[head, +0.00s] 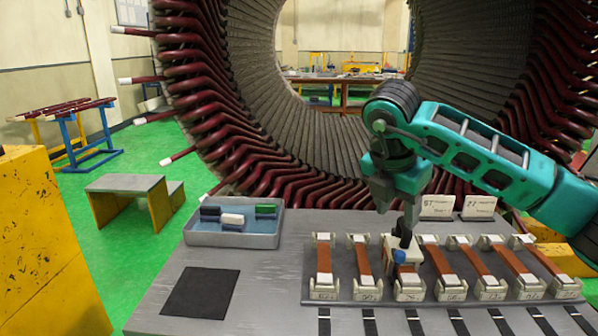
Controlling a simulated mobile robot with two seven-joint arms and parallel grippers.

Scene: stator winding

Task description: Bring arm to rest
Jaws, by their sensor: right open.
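My right arm, teal with a dark wrist, comes in from the right edge and reaches over the grey worktable (255,300). My right gripper (403,236) points down above a rack (340,290) of copper-coloured strips in pale holders. Its jaws are open, at or just above one of the middle holders (409,289). A small blue piece (407,257) shows right below the fingertips; I cannot tell whether they touch it. The gripper hides part of that holder and its strip. My left gripper is not in view.
The large stator ring (215,115) with dark red coil ends stands close behind the table. A blue-grey tray (235,239) with several small blocks and a black mat (200,293) are on the table's left. Two white cards (478,206) stand at the back right. A yellow block (45,250) is at far left.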

